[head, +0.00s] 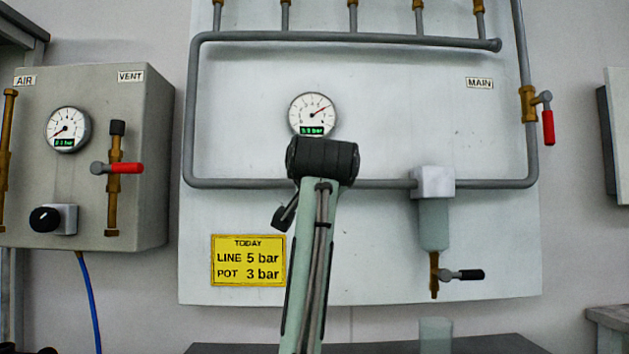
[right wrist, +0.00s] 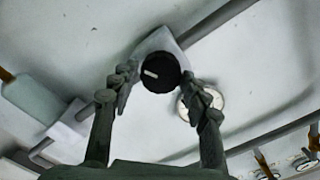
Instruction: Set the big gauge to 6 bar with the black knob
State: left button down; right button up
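The big gauge (head: 312,114) is on the white board in the head view. The black knob (right wrist: 160,73) with a white pointer mark shows in the right wrist view, on a pale block below the gauge (right wrist: 203,103). My right gripper (right wrist: 159,80) has its fingers spread either side of the knob, with small gaps visible; contact is not evident. In the head view my right wrist hides the knob and fingers. My left gripper is not in view.
A yellow sign (head: 248,260) reads LINE 5 bar, POT 3 bar. A grey box (head: 90,85) at left carries a smaller gauge (head: 67,129), a red-handled valve (head: 125,168) and another black knob (head: 44,219). A filter bowl (head: 433,224) hangs right of my wrist; grey pipes cross the board.

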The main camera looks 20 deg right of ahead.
jog(key=shift+o, duration=1)
jog(key=v, duration=1.2)
